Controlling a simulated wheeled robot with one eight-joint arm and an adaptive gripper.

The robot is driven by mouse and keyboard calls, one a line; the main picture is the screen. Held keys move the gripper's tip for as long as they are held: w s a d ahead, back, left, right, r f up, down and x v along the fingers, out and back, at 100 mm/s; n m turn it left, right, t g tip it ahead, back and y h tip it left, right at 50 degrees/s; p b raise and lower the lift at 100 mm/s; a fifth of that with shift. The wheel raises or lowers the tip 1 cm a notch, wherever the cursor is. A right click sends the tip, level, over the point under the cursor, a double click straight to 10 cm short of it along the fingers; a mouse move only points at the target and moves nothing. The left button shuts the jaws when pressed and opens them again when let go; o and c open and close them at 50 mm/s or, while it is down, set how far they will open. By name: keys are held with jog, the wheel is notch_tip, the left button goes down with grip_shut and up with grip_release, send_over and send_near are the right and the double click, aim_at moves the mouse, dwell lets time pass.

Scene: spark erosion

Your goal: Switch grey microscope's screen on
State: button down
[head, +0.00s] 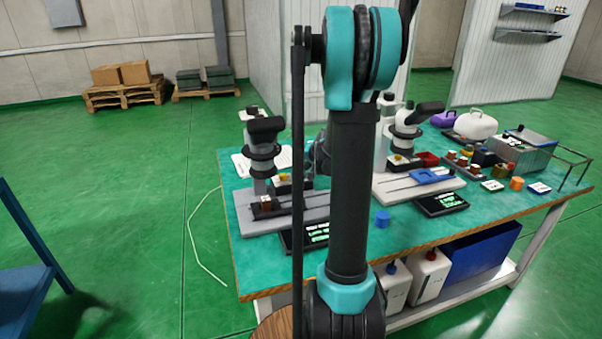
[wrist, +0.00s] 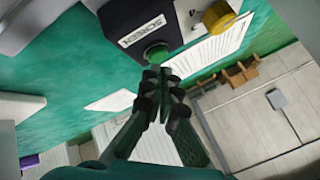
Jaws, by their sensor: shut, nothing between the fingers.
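The grey microscope (head: 262,160) stands on a grey base at the left end of the green-topped bench. A dark display (head: 305,238) with lit green text lies in front of it, partly hidden by my arm. In the wrist view a dark box (wrist: 125,15) bears a white label reading SCREEN and a round green button (wrist: 156,54). My gripper (wrist: 163,76) is shut and empty, its fingertips right at the button. I cannot tell whether they touch it. My gripper is hidden behind my arm in the head view.
A white microscope (head: 402,135) with its own lit display (head: 440,204) stands further right. A blue cylinder (head: 382,218) lies between the displays. A yellow knob (wrist: 217,17) and a white paper sheet (wrist: 205,55) are near the labelled box.

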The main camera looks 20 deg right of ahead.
aim_at(305, 176)
notch_tip(305, 176, up, 6)
dwell(0.8)
